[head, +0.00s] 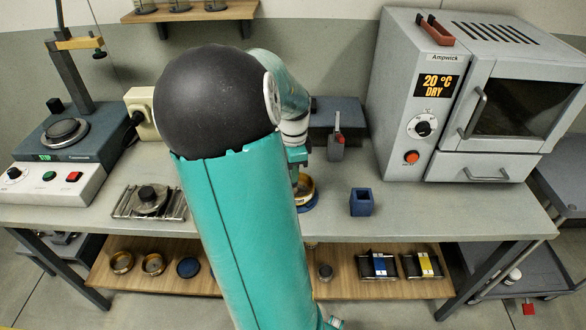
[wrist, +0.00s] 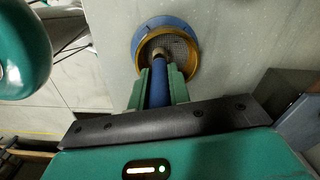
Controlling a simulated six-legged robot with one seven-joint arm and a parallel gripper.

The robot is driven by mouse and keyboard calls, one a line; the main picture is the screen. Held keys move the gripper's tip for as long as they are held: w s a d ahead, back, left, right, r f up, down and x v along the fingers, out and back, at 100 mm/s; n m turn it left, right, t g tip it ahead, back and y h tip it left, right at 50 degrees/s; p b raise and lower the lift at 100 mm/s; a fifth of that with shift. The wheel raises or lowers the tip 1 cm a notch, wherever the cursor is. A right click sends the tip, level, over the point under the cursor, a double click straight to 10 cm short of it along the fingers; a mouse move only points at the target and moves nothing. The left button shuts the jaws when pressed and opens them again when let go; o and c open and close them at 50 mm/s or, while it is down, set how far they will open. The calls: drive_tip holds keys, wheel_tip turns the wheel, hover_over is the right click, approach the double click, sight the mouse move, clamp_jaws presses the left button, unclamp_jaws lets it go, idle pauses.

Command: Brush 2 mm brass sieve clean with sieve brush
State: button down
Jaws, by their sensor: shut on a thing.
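The brass sieve (wrist: 187,47), a round gold ring with grey mesh, sits on a blue round base (wrist: 137,40) in the wrist view. In the head view the sieve (head: 306,186) is on the bench, partly hidden by my arm. My gripper (wrist: 160,88) is shut on the blue handle of the sieve brush (wrist: 160,84). The brush's pale tip points into the sieve, over the mesh. I cannot tell whether the bristles touch the mesh. In the head view my gripper is mostly hidden behind my arm.
A blue square open holder (head: 361,203) stands right of the sieve. A grey oven (head: 440,100) reading 20 °C DRY fills the bench's right. A wire rack (head: 130,205) and a hotplate-like device (head: 65,140) are left. The lower shelf (head: 220,287) holds more sieves.

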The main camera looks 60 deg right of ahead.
drive_tip(key=shift+f, duration=0.4)
idle(0.6)
drive_tip(key=shift+w+d, duration=0.75)
drive_tip(key=shift+s+a, duration=0.75)
idle(0.3)
drive_tip(key=shift+w+d, duration=0.75)
